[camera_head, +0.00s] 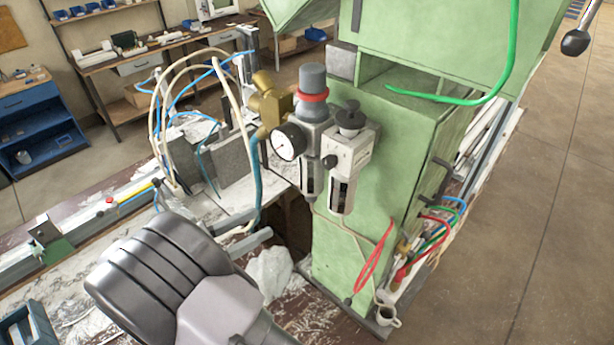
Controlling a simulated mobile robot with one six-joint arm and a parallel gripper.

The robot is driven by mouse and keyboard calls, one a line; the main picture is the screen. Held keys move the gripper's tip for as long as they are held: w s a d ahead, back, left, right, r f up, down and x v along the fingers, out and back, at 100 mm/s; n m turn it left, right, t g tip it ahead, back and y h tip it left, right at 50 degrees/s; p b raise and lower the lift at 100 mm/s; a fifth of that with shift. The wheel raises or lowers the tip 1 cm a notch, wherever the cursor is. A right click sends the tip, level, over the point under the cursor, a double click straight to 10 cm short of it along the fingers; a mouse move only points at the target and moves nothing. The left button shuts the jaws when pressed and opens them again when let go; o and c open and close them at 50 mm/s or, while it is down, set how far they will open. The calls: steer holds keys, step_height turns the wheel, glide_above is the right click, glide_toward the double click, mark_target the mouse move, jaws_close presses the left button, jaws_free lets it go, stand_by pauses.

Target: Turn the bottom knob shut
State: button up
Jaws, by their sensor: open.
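An air-treatment unit is fixed to the green machine column (385,180). It has a pressure gauge (288,142), a grey knob (312,78) with a red ring on top, and a black knob (350,117) on the grey right-hand body (347,150). Two bowls hang below, the right one (341,192) with a dark window. I cannot tell which knob is the bottom one; any knob under the bowls is too small to make out. My arm's dark grey link (160,265) fills the lower left. My gripper is not in view.
Beige and blue hoses (175,105) loop left of the unit, near a brass fitting (270,100). A red cable (372,268) hangs below it. A green hose (480,95) hangs upper right. Open floor lies to the right.

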mark_target(307, 199)
steer(key=p+x, duration=0.2)
steer(key=x, duration=1.3)
steer(key=shift+w+p, duration=0.15)
steer(key=shift+p, duration=0.15)
steer(key=shift+c, duration=0.5)
jaws_close()
